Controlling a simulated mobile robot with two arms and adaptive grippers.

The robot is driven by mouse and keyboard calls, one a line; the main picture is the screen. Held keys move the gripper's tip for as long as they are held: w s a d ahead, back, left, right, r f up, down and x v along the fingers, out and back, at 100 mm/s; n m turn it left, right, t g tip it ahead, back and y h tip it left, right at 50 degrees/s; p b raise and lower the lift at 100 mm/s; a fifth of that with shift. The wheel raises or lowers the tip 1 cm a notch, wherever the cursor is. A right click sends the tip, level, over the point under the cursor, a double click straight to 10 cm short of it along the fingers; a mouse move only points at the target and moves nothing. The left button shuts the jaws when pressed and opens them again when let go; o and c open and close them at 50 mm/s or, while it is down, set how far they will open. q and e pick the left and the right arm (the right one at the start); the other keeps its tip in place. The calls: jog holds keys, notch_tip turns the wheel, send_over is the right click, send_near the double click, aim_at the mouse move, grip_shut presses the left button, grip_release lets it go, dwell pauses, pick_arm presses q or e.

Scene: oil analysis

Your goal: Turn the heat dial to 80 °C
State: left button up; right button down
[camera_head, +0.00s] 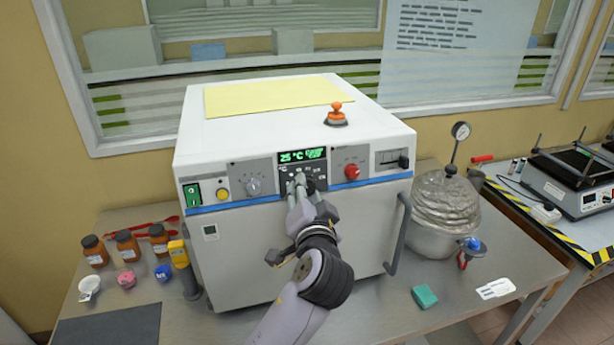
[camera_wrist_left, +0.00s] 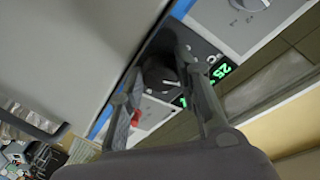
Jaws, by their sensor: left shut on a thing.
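The white oven-like unit (camera_head: 240,255) stands on the bench in the head view. Its green display (camera_head: 302,156) reads 25 °C. My left gripper (camera_head: 301,185) is at the dark panel just below this display. In the left wrist view, a dark round dial (camera_wrist_left: 158,73) sits between the fingers of the left gripper (camera_wrist_left: 168,66), which is shut on it. The fingers hide most of the dial in the head view, and its pointer cannot be made out. The display (camera_wrist_left: 222,71) also shows in the left wrist view. My right gripper is not in view.
A grey knob (camera_head: 253,186) is left of the display, and a red knob (camera_head: 351,171) is right of it. A door handle (camera_head: 398,235) sticks out at the front right. Brown bottles (camera_head: 127,245) stand left, and a metal pot (camera_head: 440,210) stands right.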

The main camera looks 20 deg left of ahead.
pick_arm(q)
jog(key=shift+r+m+g+h+p, duration=0.15)
jog(key=shift+m+g+h+p, duration=0.15)
jog(key=shift+m+p, duration=1.65)
jog(key=shift+r+m+g+h+p, duration=0.15)
jog(key=shift+m+g+h+p, duration=0.15)
jog(key=shift+m+p, duration=1.6)
jog(key=shift+n+p, duration=0.25)
jog(key=shift+p, duration=0.1)
jog(key=o, duration=1.1)
jog(key=shift+o, duration=0.2)
jog(key=shift+f, duration=0.1)
jog(key=v, duration=1.2)
